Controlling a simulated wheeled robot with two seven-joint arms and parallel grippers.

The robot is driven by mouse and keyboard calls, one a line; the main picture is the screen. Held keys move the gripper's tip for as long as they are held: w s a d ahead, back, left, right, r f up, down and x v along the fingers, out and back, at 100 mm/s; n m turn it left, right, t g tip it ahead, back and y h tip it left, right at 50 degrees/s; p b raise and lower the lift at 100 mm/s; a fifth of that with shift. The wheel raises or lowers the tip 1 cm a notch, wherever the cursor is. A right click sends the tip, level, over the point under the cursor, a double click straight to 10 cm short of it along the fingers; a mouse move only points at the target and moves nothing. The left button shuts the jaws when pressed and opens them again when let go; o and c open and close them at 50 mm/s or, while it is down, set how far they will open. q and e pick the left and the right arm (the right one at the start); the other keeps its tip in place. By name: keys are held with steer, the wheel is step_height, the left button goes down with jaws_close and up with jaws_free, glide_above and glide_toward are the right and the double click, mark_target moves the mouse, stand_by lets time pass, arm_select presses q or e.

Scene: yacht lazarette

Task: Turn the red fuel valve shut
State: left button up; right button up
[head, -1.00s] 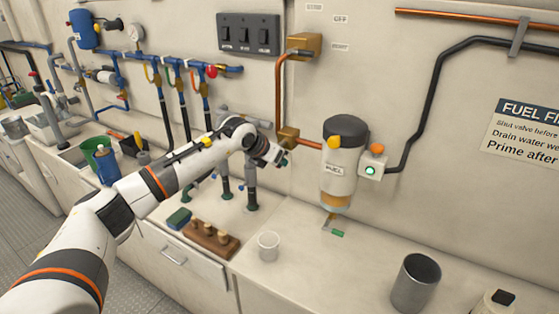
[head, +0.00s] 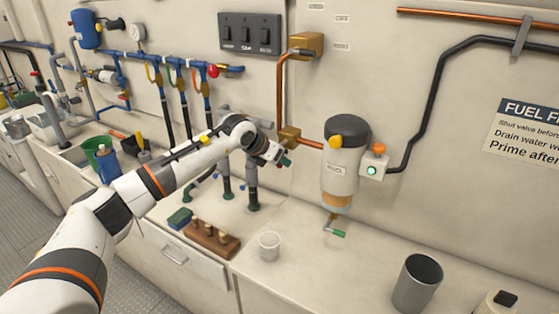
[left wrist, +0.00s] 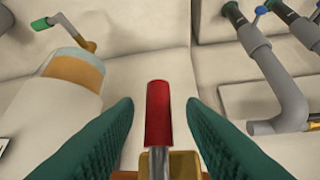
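The red fuel valve handle (left wrist: 158,112) shows in the left wrist view as a short red grip on a metal stem. The stem rises from a brass body (left wrist: 184,165) at the bottom edge. My left gripper (left wrist: 160,102) is open, with one green finger on each side of the red handle and a gap on both sides. In the head view, my left gripper (head: 286,160) is just below the brass valve block (head: 289,138) on the copper pipe. The red handle is hidden there. My right gripper is not in view.
The fuel filter (head: 340,175) with its grey cap is close right of my gripper; its green-tipped drain (head: 335,233) hangs below. Grey hoses (head: 252,185) stand to the left. A white cup (head: 269,246) and a metal cup (head: 416,285) stand on the counter.

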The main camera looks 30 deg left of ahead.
arm_select(q)
steer(key=b+v, duration=0.3)
steer(key=v, duration=0.8)
